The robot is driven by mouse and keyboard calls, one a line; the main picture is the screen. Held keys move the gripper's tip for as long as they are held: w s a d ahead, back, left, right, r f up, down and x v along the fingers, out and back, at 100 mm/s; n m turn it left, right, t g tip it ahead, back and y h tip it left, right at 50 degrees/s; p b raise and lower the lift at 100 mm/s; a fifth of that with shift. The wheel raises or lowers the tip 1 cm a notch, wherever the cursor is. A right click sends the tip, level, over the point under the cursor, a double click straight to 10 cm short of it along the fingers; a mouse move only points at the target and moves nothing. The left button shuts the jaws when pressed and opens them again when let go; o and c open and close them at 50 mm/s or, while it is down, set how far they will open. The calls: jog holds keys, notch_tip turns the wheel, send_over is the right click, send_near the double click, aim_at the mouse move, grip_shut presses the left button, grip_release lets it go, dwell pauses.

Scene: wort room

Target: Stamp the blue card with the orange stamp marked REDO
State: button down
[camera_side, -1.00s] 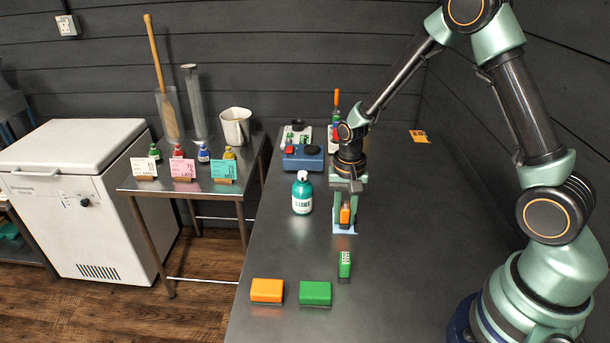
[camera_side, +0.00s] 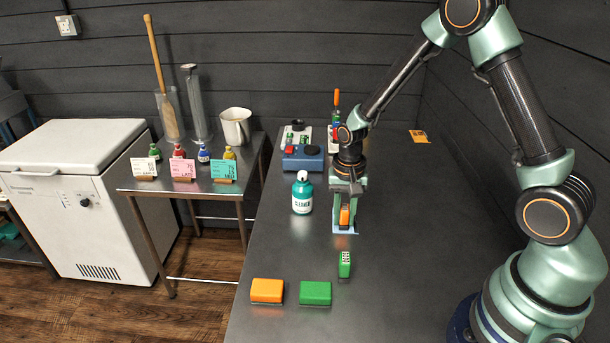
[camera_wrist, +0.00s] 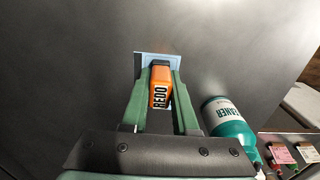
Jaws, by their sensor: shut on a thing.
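My gripper (camera_side: 345,212) is shut on the orange stamp (camera_side: 345,216) and holds it upright over the blue card. In the wrist view the orange stamp (camera_wrist: 160,86) shows the word REDO between the two green fingers of my gripper (camera_wrist: 160,80). The blue card (camera_side: 345,231) lies flat on the dark bench, mostly hidden under the stamp and fingers. Its far edge (camera_wrist: 150,56) shows light blue in the wrist view. The stamp's foot is at the card or very close to it; I cannot tell whether they touch.
A teal cleaner bottle (camera_side: 302,195) stands just left of my gripper. A green stamp (camera_side: 344,264) stands nearer the front, with an orange block (camera_side: 267,290) and a green block (camera_side: 315,293) by it. A blue device (camera_side: 303,160) is behind.

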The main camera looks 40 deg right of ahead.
jog(key=shift+r, duration=3.5)
